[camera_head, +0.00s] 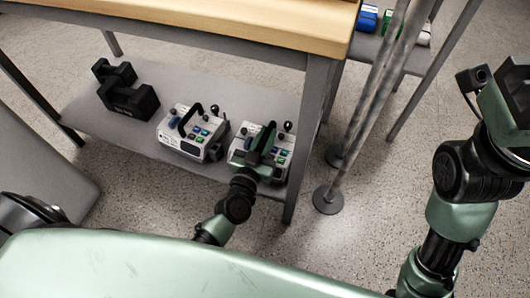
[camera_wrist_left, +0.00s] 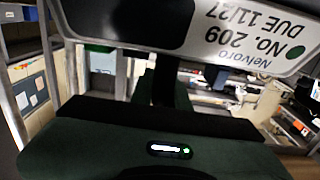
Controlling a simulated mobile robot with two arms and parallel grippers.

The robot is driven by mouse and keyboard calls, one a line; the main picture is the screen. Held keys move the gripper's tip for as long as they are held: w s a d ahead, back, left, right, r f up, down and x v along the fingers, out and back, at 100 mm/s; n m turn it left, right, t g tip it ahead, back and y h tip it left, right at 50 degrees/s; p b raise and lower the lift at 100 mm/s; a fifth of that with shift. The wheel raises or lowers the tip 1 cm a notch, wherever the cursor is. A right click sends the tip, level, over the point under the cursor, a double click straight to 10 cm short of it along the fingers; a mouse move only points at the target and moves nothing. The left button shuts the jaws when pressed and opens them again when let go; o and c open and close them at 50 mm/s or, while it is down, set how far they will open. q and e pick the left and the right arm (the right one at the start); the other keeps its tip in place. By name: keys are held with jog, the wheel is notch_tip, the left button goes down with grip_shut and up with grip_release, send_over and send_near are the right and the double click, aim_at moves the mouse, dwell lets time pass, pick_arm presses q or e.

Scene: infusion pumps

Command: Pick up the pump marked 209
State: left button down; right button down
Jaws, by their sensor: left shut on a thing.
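The pump marked 209 (camera_head: 284,158) is the right one of two white pumps on the low grey shelf, near the table's right leg. In the left wrist view its label (camera_wrist_left: 235,38) reads "Nelvoro No. 209 DUE 11/27", upside down. My left gripper (camera_head: 266,138) reaches over this pump from the front and is shut on its handle, which it mostly hides. I cannot tell whether the pump is clear of the shelf. My right arm shows at the right edge, away from the pumps; its fingertips are not in the picture.
A similar pump (camera_head: 194,136) with a black handle stands close on the left. A black object (camera_head: 127,94) sits farther left on the shelf (camera_head: 85,112). The wooden tabletop (camera_head: 230,20) overhangs the shelf. Metal poles (camera_head: 368,95) stand to the right, before another shelf with small coloured items.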

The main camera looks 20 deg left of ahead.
pick_arm(q)
jog(key=shift+r, duration=0.1)
jog(key=shift+r, duration=0.15)
